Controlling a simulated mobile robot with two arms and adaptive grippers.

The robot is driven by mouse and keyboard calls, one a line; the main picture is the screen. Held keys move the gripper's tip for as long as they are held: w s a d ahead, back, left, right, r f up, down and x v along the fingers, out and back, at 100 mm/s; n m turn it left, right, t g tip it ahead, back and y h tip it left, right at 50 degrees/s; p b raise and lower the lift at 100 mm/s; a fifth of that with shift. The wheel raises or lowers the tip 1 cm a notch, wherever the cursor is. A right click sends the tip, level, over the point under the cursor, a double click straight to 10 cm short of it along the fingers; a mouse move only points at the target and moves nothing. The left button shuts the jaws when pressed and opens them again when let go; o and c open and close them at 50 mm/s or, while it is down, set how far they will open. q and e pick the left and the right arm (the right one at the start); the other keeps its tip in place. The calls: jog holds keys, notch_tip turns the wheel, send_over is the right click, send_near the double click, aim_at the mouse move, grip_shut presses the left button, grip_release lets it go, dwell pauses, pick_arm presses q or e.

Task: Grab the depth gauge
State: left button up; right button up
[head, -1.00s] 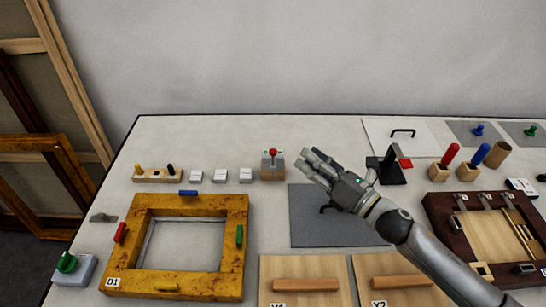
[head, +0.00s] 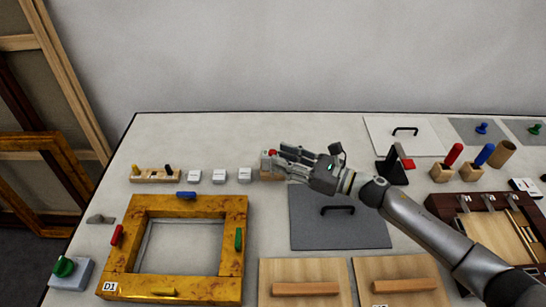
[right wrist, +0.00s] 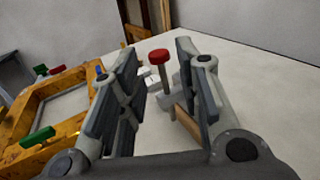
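The depth gauge has a red knob (head: 272,153) on a thin stem and a grey body, and sits on a small wooden block (head: 270,176) at the back of the table. In the right wrist view its red knob (right wrist: 158,57) and stem show between the fingers, with the grey body lower and partly hidden by the right-hand finger. My right gripper (head: 279,163) is open and low at the gauge, its fingers pointing left. It also shows in the right wrist view (right wrist: 157,88), with a wide gap between the fingers. My left gripper is not in view.
White labelled blocks (head: 219,175) stand left of the gauge. A gilt frame (head: 125,245) with coloured handles lies front left. A grey plate (head: 310,230) with a black handle lies below my right arm. A black stand (head: 392,170) is to the right.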

jog(key=shift+p+x, duration=0.55)
jog(key=shift+x, duration=1.35)
jog(key=shift+f, duration=0.1)
jog(key=shift+d, duration=0.1)
jog(key=shift+c, duration=0.5)
grip_shut()
